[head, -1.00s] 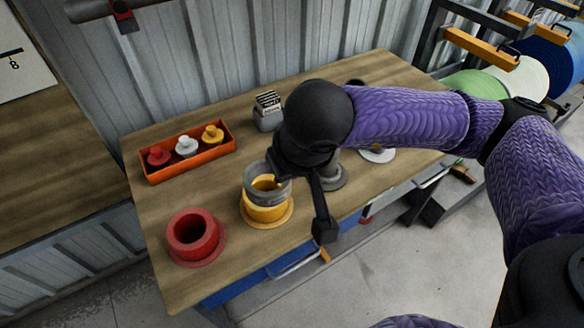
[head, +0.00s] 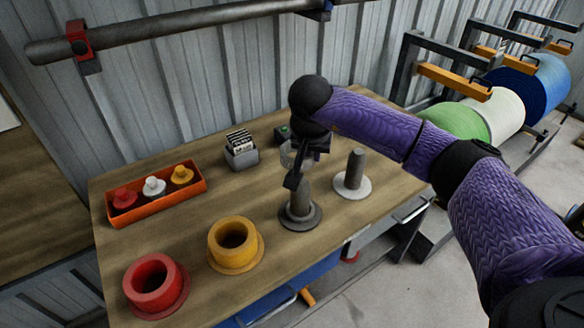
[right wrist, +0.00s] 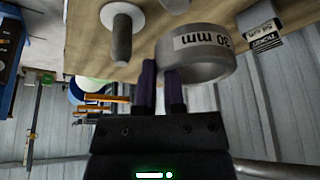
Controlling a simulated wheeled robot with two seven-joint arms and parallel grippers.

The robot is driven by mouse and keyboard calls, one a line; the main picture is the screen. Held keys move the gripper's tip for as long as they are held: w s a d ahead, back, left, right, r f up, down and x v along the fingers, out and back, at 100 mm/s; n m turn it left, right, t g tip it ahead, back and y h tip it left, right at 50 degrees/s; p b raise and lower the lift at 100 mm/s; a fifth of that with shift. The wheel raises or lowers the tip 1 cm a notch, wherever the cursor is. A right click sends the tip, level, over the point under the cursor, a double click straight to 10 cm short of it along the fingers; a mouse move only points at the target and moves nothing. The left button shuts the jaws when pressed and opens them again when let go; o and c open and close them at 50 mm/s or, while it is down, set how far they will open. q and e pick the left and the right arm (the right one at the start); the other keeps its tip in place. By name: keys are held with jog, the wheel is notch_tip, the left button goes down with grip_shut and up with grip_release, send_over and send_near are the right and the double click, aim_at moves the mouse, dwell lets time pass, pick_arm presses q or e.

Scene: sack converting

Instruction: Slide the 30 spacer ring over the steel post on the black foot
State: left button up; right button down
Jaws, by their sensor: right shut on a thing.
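The grey 30 spacer ring (head: 287,155) is held off the table by my right gripper (head: 300,165). In the right wrist view its "30 mm" label (right wrist: 203,38) shows, and the fingers (right wrist: 162,88) are shut on its wall. The steel post (head: 300,196) stands upright on the black foot (head: 301,219), partly covered by my gripper in the head view. The ring appears above and behind this post, apart from it and not around it. My left gripper is out of view.
A second post (head: 355,170) on a white foot (head: 352,188) stands to the right. Yellow (head: 233,247) and red (head: 155,286) flanged collars stand at front left. An orange tray (head: 158,204) and a grey card holder (head: 241,152) are behind. Clear tabletop lies between them.

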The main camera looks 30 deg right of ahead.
jog(key=shift+w+d+f+m, duration=0.1)
jog(key=shift+d+m, duration=0.2)
jog(key=shift+d, duration=0.2)
